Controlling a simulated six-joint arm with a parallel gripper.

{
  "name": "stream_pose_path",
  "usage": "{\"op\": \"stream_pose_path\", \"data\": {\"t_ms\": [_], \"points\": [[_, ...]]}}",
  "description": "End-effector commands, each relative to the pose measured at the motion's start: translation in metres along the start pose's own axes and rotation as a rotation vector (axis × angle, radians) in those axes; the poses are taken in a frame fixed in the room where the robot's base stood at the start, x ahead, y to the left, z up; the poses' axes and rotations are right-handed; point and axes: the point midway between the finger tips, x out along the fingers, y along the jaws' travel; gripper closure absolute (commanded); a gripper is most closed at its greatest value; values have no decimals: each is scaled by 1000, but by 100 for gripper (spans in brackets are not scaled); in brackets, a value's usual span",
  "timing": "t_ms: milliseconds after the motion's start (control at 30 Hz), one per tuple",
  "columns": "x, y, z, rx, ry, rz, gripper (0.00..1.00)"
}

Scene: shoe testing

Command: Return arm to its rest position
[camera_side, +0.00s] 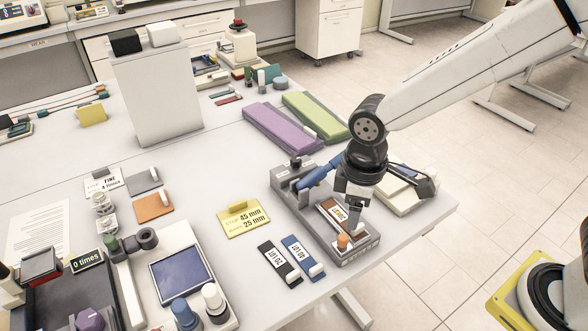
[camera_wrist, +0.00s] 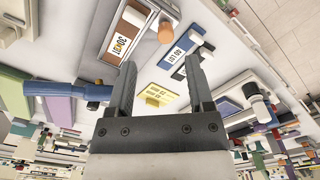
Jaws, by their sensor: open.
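My gripper (camera_side: 356,203) hangs over the grey fixture (camera_side: 318,228) near the table's right corner. In the wrist view its two dark fingers are spread with nothing between them, and my gripper (camera_wrist: 161,68) shows as open. The fixture holds a brown labelled strip (camera_side: 331,211) with an orange peg (camera_side: 343,241) at its front. A blue handle (camera_side: 320,173) on the fixture runs up beside my wrist; it also shows at the left of the wrist view (camera_wrist: 68,90). Whether my fingers touch the fixture cannot be told.
A blue tag (camera_side: 298,254) and a black tag (camera_side: 277,262) lie left of the fixture, beside a yellow card (camera_side: 243,220). Purple (camera_side: 281,128) and green (camera_side: 315,116) blocks lie behind. A light device (camera_side: 402,192) stands right of my wrist.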

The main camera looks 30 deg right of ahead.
Motion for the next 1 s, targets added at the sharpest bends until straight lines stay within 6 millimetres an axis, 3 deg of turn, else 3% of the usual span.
{"op": "stream_pose_path", "data": {"t_ms": [167,400,600,800,1000], "points": [[3,27,24,151,41,14,33],[10,69,76,448,125,47,33],[14,88,113,649,184,75,33],[16,94,128,730,209,86,33],[16,94,129,734,211,87,33]]}}
